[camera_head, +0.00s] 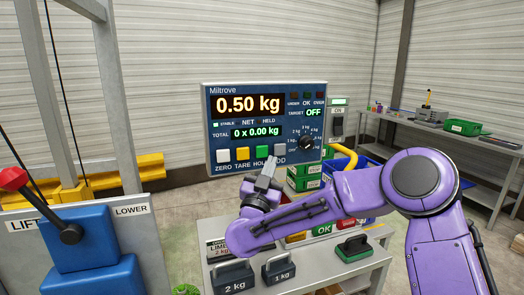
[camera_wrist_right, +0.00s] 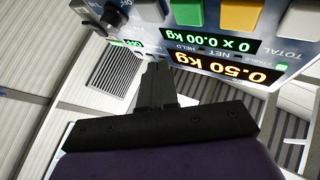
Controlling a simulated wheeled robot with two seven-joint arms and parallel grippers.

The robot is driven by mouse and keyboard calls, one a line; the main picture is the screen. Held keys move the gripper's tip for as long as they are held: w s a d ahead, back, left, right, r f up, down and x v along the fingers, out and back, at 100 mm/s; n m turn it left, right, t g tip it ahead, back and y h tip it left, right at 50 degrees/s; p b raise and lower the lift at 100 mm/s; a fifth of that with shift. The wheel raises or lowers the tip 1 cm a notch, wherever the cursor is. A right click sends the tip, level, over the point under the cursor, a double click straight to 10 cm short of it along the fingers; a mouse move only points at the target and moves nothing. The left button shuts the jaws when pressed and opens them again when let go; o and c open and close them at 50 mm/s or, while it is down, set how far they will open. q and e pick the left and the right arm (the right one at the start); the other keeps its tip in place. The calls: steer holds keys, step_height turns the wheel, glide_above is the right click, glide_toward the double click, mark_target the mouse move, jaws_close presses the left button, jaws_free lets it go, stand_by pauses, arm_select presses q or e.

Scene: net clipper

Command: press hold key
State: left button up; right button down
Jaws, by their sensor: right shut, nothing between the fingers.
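The scale panel (camera_head: 265,125) reads 0.50 kg, with TOTAL 0 x 0.00 kg below. The small light by STABLE is green. The green HOLD key (camera_head: 262,152) is third in the key row, between the yellow TARE key (camera_head: 242,154) and a grey key (camera_head: 279,150). It also shows at the top of the right wrist view (camera_wrist_right: 187,12). My right gripper (camera_head: 268,172) is shut and empty, its tips just below the HOLD key and partly covering the labels. I cannot tell whether they touch the panel. My left gripper is out of view.
Weights marked 2 kg (camera_head: 234,277) and 1 kg (camera_head: 279,268) stand on the grey cart below. A dial (camera_head: 307,142) sits right of the keys. A red-knobbed lever (camera_head: 14,179) on a blue box is at left. A workbench (camera_head: 450,125) stands back right.

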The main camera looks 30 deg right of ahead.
mark_target(267, 147)
steer(key=shift+w+d+p, duration=0.1)
steer(key=shift+w+d, duration=0.1)
steer(key=shift+w, duration=0.55)
steer(key=shift+w+d+p, duration=0.15)
steer(key=shift+w, duration=0.65)
steer(key=shift+w+d+p, duration=0.1)
steer(key=shift+w+d, duration=0.1)
steer(key=shift+w, duration=0.55)
steer(key=shift+w, duration=0.1)
steer(key=shift+w+d, duration=0.1)
steer(key=shift+w, duration=0.2)
steer(key=shift+w+d, duration=0.1)
steer(key=shift+w, duration=0.3)
stand_by(0.6)
steer(key=shift+s, duration=0.15)
steer(key=shift+s+a, duration=0.2)
steer(key=shift+s, duration=0.5)
